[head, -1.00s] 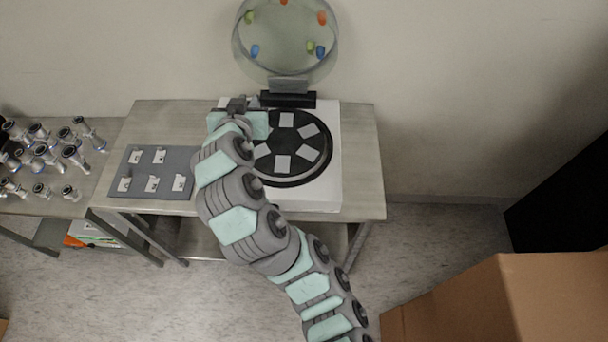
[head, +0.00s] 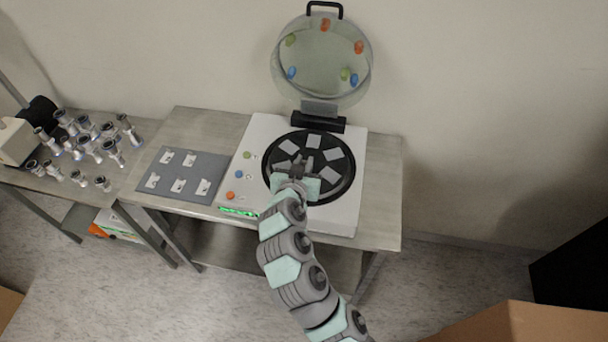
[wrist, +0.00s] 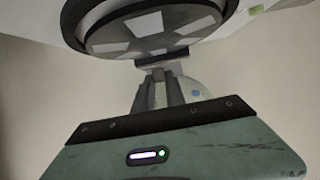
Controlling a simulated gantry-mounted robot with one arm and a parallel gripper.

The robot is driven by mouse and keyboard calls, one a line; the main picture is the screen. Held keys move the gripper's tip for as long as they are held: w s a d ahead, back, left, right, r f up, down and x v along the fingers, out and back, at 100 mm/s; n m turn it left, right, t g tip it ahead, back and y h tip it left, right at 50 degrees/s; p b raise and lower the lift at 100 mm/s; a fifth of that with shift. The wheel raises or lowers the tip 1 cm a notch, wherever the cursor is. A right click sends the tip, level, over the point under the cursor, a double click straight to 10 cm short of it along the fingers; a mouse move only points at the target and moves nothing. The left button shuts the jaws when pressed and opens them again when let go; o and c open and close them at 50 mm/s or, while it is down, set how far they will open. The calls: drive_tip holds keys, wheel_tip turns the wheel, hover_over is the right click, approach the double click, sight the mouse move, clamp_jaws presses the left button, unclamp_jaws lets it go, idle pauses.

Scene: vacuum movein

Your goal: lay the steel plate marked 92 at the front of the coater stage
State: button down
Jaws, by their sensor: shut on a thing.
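The coater stage (head: 308,188) is a round black disc on the white coater (head: 345,215), with several light square plates on it, such as one at its back (head: 313,142). My gripper (head: 297,164) is over the front-left part of the disc and hides some of it. In the wrist view, the gripper (wrist: 162,75) points toward the stage, whose rim (wrist: 72,20) and plates show at the top. It is shut on a thin thing, taken as the steel plate, which the fingers mostly hide. No number 92 can be read.
The coater's clear round lid (head: 322,75) stands open behind the stage. A grey mat (head: 165,172) with several small white-marked pieces lies to the left. Metal fittings (head: 85,148) crowd the left table. A cardboard box (head: 550,325) is at the lower right.

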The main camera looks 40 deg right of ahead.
drive_tip(key=shift+f, duration=2.3)
drive_tip(key=shift+f+b, duration=0.15)
drive_tip(key=shift+b, duration=0.2)
drive_tip(key=c, duration=1.4)
unclamp_jaws()
drive_tip(key=shift+r, duration=0.2)
drive_tip(key=v, duration=1.2)
drive_tip(key=shift+p, duration=0.3)
